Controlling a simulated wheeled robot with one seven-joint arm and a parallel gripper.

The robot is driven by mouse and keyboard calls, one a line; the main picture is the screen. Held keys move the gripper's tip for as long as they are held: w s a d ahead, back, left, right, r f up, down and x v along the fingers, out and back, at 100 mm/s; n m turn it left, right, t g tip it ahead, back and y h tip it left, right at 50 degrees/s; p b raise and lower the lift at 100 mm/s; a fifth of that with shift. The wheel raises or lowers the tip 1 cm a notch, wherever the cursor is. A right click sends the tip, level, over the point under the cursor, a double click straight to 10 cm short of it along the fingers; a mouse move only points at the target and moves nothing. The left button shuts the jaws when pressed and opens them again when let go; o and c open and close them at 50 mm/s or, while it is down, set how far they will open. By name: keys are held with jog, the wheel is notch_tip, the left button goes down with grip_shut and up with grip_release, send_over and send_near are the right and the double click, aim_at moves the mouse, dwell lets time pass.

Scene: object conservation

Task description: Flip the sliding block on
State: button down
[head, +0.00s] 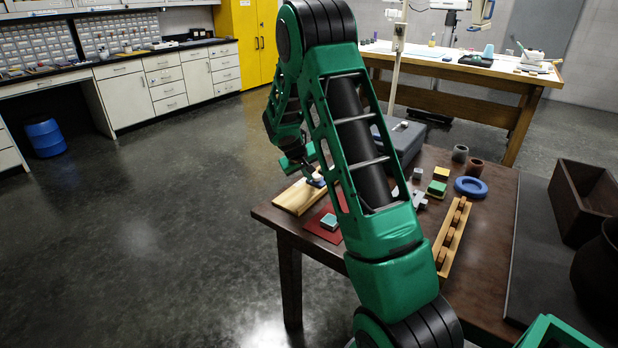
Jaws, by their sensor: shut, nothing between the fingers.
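A pale wooden board (295,201) lies at the left edge of the dark brown table, and my arm covers part of it. A small blue-grey piece (318,182) shows at its far right end. I cannot tell whether this is the sliding block or part of my gripper. My gripper (312,177) is low over the board's far end, partly hidden by my arm. It is shut and empty. I cannot tell whether it touches the board or a block.
On the table (478,290) are a red mat (318,232) with a teal-topped block (330,222), a pegged wooden rack (455,233), a blue ring (470,187), a green-yellow block (437,188) and two cups (475,168). A brown open box (590,200) stands right.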

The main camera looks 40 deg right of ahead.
jog(key=shift+d, duration=0.2)
jog(key=shift+w+a, duration=0.1)
jog(key=shift+a, duration=0.3)
jog(key=a, duration=0.1)
jog(key=a+r, duration=0.1)
jog(key=a, duration=0.2)
jog(key=shift+w+a+r, duration=0.1)
jog(key=shift+w+r, duration=0.1)
jog(key=shift+r, duration=0.15)
jog(key=v, duration=0.8)
jog(key=shift+s+r, duration=0.2)
jog(key=shift+a, duration=0.15)
